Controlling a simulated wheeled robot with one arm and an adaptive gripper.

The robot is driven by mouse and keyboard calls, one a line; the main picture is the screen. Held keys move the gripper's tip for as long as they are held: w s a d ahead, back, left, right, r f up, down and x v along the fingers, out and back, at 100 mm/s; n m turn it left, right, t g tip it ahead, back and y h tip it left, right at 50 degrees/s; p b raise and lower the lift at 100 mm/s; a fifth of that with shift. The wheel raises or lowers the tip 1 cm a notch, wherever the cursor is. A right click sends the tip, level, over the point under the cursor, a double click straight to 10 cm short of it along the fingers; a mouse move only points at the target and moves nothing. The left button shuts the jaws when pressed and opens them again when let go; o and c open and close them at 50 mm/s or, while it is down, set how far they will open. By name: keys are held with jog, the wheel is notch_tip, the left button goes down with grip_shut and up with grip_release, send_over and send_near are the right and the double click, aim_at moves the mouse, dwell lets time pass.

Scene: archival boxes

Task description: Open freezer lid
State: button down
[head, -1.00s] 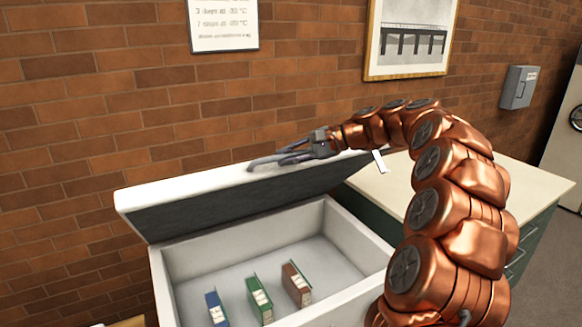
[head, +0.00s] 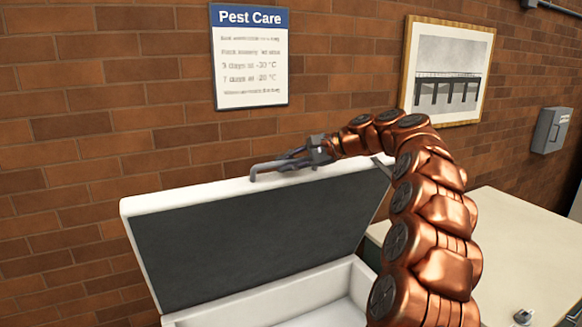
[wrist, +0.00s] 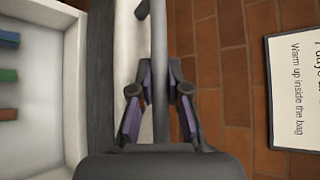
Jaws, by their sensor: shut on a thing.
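The freezer lid (head: 240,240) is raised and tilted up toward the brick wall in the head view, its dark underside facing me. Its white edge also shows in the wrist view (wrist: 128,50). My gripper (head: 290,163) is at the lid's top edge, shut on the grey handle bar (wrist: 160,55), with a finger on each side of the bar in the wrist view. The white freezer body (head: 345,283) is below, its interior mostly out of the head view. In the wrist view, a blue box (wrist: 8,39), a green box (wrist: 8,75) and a brown box (wrist: 7,114) are inside it.
A pale-topped cabinet (head: 505,255) stands right of the freezer, with a small item (head: 523,316) on it. A Pest Care sign (head: 250,58), a framed bridge picture (head: 447,70) and a grey wall box (head: 550,130) hang on the wall behind.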

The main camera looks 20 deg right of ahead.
jog(key=shift+w+r, duration=0.2)
jog(key=shift+w, duration=0.4)
jog(key=shift+w+r, duration=0.2)
jog(key=shift+w, duration=0.35)
jog(key=c, duration=1.1)
grip_release()
jog(key=shift+c, duration=0.2)
jog(key=v, duration=1.2)
